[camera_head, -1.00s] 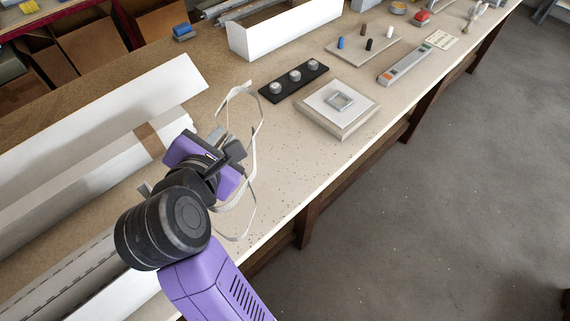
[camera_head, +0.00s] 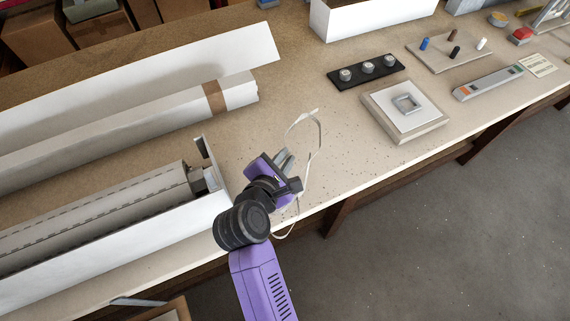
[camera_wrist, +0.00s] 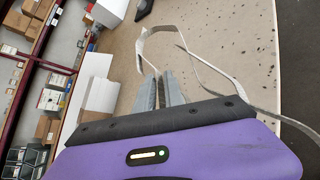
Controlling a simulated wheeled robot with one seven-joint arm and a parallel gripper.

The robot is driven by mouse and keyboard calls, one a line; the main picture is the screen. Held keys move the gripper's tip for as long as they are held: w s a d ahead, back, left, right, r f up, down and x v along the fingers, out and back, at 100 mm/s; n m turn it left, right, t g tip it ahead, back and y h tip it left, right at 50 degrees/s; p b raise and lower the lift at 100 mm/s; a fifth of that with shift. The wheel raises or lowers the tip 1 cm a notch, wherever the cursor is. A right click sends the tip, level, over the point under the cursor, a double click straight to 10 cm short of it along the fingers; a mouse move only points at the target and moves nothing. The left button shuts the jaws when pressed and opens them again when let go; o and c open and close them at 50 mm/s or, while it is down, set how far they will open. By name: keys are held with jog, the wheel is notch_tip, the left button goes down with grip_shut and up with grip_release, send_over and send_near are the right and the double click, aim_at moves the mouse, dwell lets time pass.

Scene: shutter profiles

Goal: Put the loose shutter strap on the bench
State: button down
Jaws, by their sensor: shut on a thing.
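A pale, thin shutter strap (camera_head: 317,130) hangs in a loose loop from my gripper (camera_head: 287,165) over the bench (camera_head: 240,122), near its front edge. My gripper is shut on the strap. In the wrist view the strap (camera_wrist: 206,65) curves out beyond the fingers (camera_wrist: 160,92) and runs off to the lower right. In the head view its lower end dips by the front edge. Whether any part of the strap touches the bench top I cannot tell.
A shutter roller in a white casing (camera_head: 192,224) lies to the left, with a wrapped white roll (camera_head: 130,125) behind it. A square wooden block (camera_head: 405,112), a black strip with knobs (camera_head: 366,73) and a grey level (camera_head: 487,83) lie to the right. Bare bench lies between.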

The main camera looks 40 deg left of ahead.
jog(key=shift+f, duration=1.95)
jog(key=c, duration=1.7)
grip_release()
jog(key=v, duration=1.2)
jog(key=shift+b, duration=0.4)
